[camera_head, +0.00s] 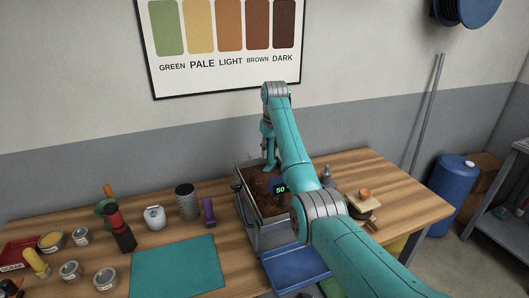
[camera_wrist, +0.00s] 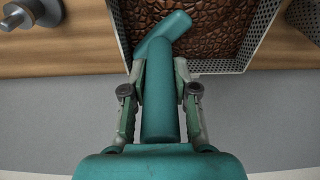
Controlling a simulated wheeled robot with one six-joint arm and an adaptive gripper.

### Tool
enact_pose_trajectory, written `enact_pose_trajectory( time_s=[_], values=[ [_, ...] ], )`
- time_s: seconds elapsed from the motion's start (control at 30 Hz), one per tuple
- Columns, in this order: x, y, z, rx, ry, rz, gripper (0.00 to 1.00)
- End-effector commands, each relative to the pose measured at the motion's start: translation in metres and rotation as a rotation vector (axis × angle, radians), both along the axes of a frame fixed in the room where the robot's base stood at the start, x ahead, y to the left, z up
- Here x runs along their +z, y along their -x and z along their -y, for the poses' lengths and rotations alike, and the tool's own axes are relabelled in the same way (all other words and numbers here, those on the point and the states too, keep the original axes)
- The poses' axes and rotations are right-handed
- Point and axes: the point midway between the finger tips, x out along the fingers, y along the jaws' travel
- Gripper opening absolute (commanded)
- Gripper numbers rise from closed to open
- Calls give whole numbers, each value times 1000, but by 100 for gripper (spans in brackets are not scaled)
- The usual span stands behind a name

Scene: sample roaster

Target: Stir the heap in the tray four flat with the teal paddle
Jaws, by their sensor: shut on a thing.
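My gripper (camera_head: 268,140) is above the back of a metal tray (camera_head: 240,203) on the wooden bench. In the wrist view, my gripper (camera_wrist: 160,95) is shut on the handle of the teal paddle (camera_wrist: 160,100). The paddle's bent far end reaches over dark brown beans (camera_wrist: 220,28) inside the perforated tray wall (camera_wrist: 270,38). In the head view, the paddle (camera_head: 271,161) points down at the beans (camera_head: 262,188). I cannot tell if its tip touches them. My arm hides the tray's right side. No number four is readable on the tray.
A blue bin (camera_head: 295,270) stands in front. A teal mat (camera_head: 178,266), a mesh cylinder (camera_head: 186,203) and a purple item (camera_head: 209,211) lie left. A wooden block (camera_head: 360,203) sits right.

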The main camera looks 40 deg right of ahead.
Motion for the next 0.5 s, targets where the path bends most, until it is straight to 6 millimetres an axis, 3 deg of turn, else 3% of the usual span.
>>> enact_pose_trajectory(
  time_s=[0.27, 0.5],
  values=[
    [0, -1, -3, 1, 0, 1, 0],
    [1, -7, -22, 3, 0, 1, 0]
  ],
)
